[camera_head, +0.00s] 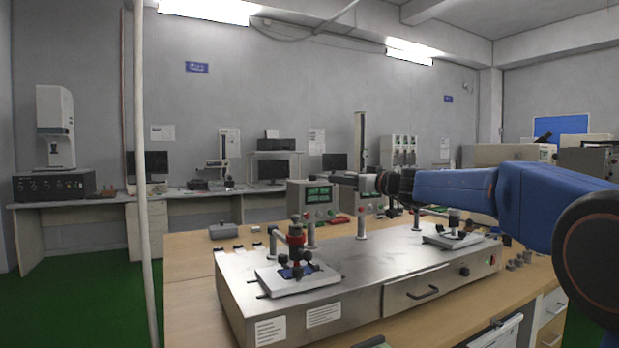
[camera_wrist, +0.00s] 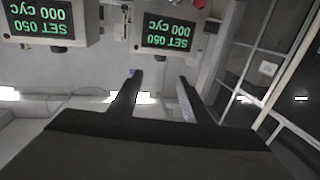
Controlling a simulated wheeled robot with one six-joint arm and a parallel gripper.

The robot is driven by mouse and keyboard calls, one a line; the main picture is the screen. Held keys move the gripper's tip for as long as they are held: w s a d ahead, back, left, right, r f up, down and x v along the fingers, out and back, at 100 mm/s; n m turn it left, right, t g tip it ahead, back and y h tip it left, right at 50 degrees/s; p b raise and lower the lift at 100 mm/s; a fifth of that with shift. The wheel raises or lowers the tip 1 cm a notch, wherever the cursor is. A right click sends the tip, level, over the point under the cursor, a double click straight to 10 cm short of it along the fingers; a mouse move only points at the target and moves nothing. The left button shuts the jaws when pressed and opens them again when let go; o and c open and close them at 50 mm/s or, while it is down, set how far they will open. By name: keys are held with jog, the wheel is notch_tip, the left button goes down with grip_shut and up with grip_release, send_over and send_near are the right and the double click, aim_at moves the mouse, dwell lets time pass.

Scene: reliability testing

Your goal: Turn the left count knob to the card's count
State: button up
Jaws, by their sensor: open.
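The left counter box (camera_head: 318,198) stands at the back of the bench, with a lit green display and small buttons below it. A second counter box (camera_head: 371,200) is partly hidden behind my arm. In the wrist view, upside down, two counter displays (camera_wrist: 168,36) (camera_wrist: 40,18) read SET 050 and 000 CYC. I cannot make out the left count knob clearly, and no readable count card shows. My gripper (camera_wrist: 160,84) is open and empty, with its fingers apart near one box. In the head view, its wrist end is in front of the second box.
A steel test machine (camera_head: 365,265) with two clamp stations, upright posts and a drawer fills the bench front. White labels (camera_head: 270,331) on its front are unreadable. A clipboard (camera_head: 497,331) is at the front right. A thin pale pole (camera_head: 142,180) stands at left.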

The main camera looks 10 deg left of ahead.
aim_at(315, 176)
jog(key=x, duration=1.5)
jog(key=shift+w+a+f, duration=0.1)
jog(key=shift+w+a, duration=0.15)
jog(key=shift+a, duration=0.05)
jog(key=c, duration=1)
